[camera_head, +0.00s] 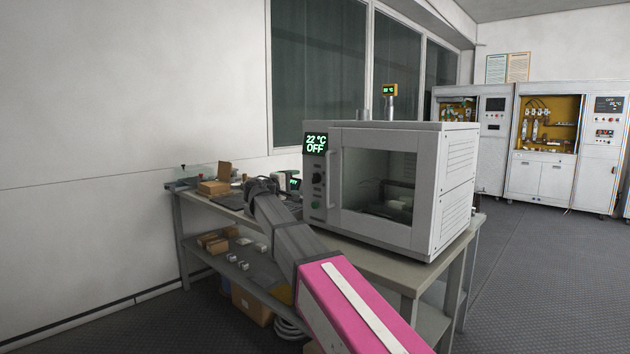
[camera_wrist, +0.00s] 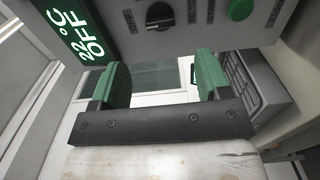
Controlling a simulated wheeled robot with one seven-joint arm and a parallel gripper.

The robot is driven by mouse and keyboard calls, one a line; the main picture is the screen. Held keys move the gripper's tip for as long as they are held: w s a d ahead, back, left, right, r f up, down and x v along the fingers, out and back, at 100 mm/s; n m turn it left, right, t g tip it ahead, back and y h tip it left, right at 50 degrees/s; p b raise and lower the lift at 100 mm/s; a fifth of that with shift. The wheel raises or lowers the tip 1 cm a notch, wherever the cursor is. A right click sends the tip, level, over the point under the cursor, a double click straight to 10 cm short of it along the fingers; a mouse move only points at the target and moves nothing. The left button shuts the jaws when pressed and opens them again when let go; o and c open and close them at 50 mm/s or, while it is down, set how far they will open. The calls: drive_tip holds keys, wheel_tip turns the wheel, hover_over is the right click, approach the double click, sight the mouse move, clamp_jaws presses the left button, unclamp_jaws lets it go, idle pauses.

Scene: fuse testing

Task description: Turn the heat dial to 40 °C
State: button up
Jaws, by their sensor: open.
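The grey oven (camera_head: 385,225) stands on the bench, its display (camera_head: 316,143) reading 22 °C and OFF. The black heat dial (camera_head: 318,178) sits on the front panel below the display. In the wrist view the dial (camera_wrist: 160,15) is near the top edge, between the display (camera_wrist: 78,32) and a round green button (camera_wrist: 240,9). My gripper (camera_head: 262,188) is to the left of the oven panel in the head view. In the wrist view its green-padded fingers (camera_wrist: 160,80) are apart with nothing between them, and the dial lies beyond them, not touched.
The bench (camera_head: 395,272) holds a cardboard box (camera_head: 214,187) and small items at its left. The oven's glass door has a vertical handle (camera_head: 333,185) right of the panel. A lower shelf carries more boxes. Cabinets (camera_head: 550,178) stand at the back right. The floor at right is clear.

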sight(315, 179)
drive_tip(key=x, duration=0.9)
drive_tip(key=shift+w+d, duration=0.2)
drive_tip(key=shift+c, duration=0.3)
drive_tip(key=c, duration=0.9)
